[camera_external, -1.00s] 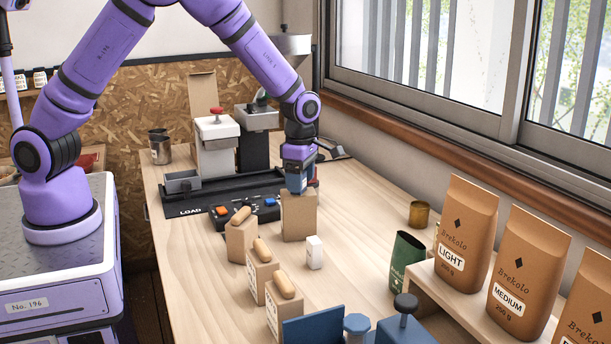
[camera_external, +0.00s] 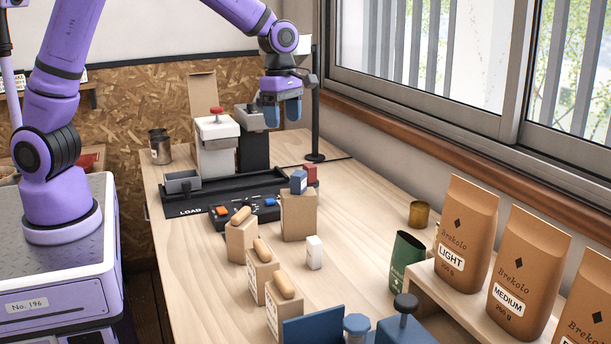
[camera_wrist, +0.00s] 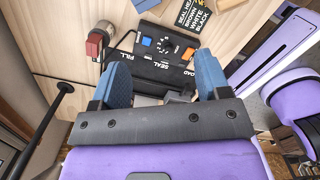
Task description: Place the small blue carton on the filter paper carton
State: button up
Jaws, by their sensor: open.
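The small blue carton (camera_external: 298,183) sits on top of a brown carton (camera_external: 299,218), which I take to be the filter paper carton.
A red block (camera_external: 310,173) shows just behind the blue carton. The black control panel (camera_external: 243,212) lies to the left. Several brown boxes with rolls on top and a small white box (camera_external: 314,252) stand in front. Coffee bags (camera_external: 466,235) line the right. A black post (camera_external: 316,110) stands behind.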

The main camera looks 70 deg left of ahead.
jog(key=s+a+r+m+t+h, duration=0.1)
jog(key=s+a+r+m, duration=0.3)
jog(key=s+r+m, duration=0.4)
jog(key=s+a+r+m+t+y, duration=0.1)
jog(key=s+a+r+m+t, duration=0.1)
jog(key=s+m, duration=0.6)
jog(key=s+a+r+m+t, duration=0.2)
jog(key=s+m, duration=0.6)
jog(key=s, duration=1)
jog(key=shift+a+r+y, duration=0.15)
jog(key=shift+r+y, duration=0.25)
jog(key=shift+r, duration=0.5)
